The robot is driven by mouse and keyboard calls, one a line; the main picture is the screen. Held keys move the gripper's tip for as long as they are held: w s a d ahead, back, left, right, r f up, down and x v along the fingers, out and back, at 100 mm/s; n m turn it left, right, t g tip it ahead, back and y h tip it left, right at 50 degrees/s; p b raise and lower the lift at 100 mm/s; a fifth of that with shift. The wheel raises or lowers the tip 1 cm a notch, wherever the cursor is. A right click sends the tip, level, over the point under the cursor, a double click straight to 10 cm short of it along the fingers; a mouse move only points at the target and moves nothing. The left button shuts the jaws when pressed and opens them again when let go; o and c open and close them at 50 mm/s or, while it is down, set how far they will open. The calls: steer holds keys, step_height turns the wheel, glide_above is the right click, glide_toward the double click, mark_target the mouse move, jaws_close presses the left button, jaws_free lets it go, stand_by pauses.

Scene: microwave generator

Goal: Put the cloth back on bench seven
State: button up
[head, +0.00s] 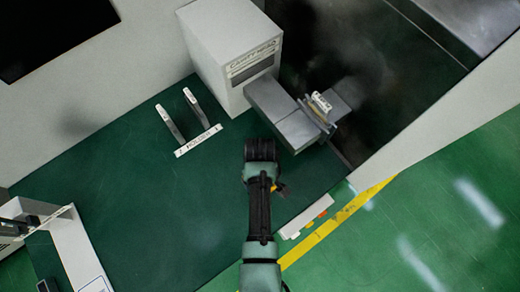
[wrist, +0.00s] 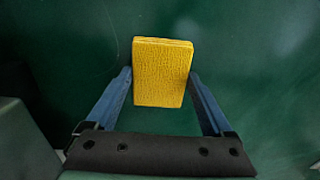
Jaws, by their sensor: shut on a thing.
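My gripper (wrist: 160,73) is shut on a yellow folded cloth (wrist: 163,85) in the wrist view. The cloth is a thick, textured rectangle between the two blue fingers, with a plain dark green surface behind it. I cannot tell whether the cloth touches that surface. In the head view, my arm reaches up over a dark green bench top (head: 120,190), and the fingers and the cloth cannot be made out clearly. No bench number is plainly readable, so I cannot tell which bench this is.
A pale box with a label (head: 232,55) stands at the back, beside a grey metal fixture (head: 295,112). A two-pronged holder with a label strip (head: 198,140) is left of my arm. White equipment (head: 75,245) is at lower left. The bench's middle left is clear.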

steer(key=shift+f, duration=0.1)
steer(key=o, duration=1.2)
